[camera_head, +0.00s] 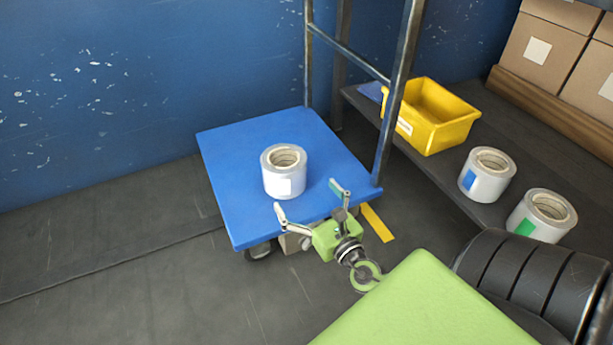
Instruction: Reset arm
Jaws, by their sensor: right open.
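My right gripper (309,204) is open and empty, its two fingers spread apart over the near edge of the blue cart (232,205). A white roll (284,172) with a pale label stands upright on the cart deck, just beyond the fingertips. No contact shows between the fingers and the roll. My left gripper is not in the picture.
A grey metal frame (398,90) rises at the cart's right side. On the dark shelf (490,215) at right are a yellow bin (445,134), a blue-labelled roll (487,182) and a green-labelled roll (540,220). Cardboard boxes (545,45) stand behind. Floor at left is clear.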

